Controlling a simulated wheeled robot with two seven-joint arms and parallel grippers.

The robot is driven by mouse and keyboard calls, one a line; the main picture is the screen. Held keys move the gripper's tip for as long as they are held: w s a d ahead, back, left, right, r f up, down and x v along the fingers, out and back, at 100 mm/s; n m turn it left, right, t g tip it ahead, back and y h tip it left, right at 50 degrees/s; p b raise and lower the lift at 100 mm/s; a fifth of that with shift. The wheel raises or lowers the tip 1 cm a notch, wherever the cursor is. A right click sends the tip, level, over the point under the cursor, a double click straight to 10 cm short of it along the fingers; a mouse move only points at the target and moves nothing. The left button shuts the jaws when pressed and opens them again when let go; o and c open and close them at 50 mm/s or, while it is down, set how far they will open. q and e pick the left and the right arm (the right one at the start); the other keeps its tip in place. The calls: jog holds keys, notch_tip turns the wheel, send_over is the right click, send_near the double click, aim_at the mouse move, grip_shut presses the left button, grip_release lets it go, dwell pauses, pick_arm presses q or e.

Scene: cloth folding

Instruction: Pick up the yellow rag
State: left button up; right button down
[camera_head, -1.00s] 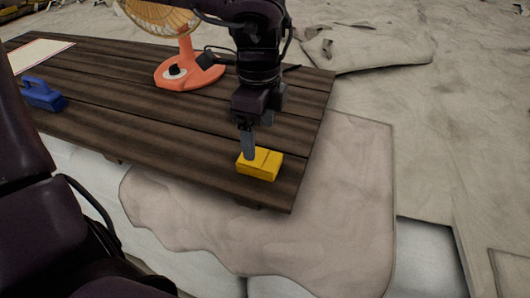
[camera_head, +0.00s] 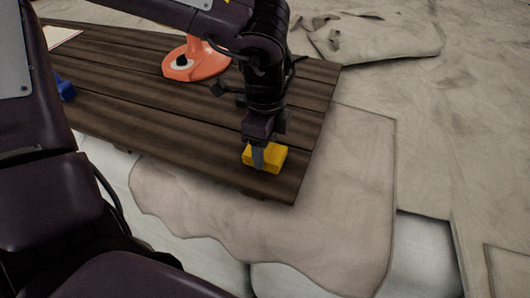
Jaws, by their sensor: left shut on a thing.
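The yellow rag (camera_head: 274,158) looks like a small folded block and sits at the right front corner of the dark wooden table (camera_head: 180,140). My left gripper (camera_head: 258,159) points down onto it and is shut on it, with one grey finger showing against the rag's near side. The other finger is hidden behind. The rag is at the table top; I cannot tell whether it is lifted clear of the boards. My right gripper is not in view.
An orange fan base (camera_head: 197,62) stands behind on the table. A blue object (camera_head: 65,90) shows at the left, partly hidden by my arm. A pale sheet (camera_head: 62,36) lies at the far left. The table's right edge is close to the rag.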

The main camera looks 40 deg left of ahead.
pick_arm(q)
jog(key=shift+c, duration=0.8)
jog(key=shift+r, duration=0.1)
jog(key=shift+r, duration=0.15)
notch_tip(320, 180, up, 18)
jog(key=shift+f, duration=0.2)
jog(key=shift+b, duration=0.3)
